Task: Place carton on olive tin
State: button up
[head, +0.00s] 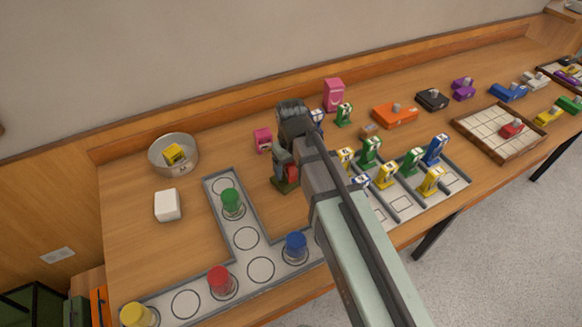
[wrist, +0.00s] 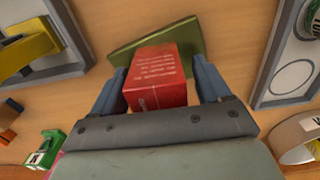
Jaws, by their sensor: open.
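The red carton (wrist: 158,76) with pale print stands between the fingers of my gripper (wrist: 162,82) in the wrist view. My fingers are open, one on each side of it; whether either touches it is hard to tell. The olive tin (wrist: 188,34) shows below and behind the carton, which appears to rest on top of it; the contact itself is hidden. In the head view the carton (head: 292,171) shows as a small red patch above the olive tin (head: 286,187), beneath my gripper (head: 283,158). My gripper and arm hide part of both.
A grey board (head: 246,238) with circles and coloured pegs lies to the left and front. A grey tray (head: 402,205) with several coloured figures lies to the right. A round bowl (head: 172,141) and white block (head: 167,205) are farther left.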

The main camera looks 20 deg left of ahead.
jog(key=shift+r, duration=0.15)
jog(key=shift+r, duration=6)
jog(key=shift+w, duration=0.1)
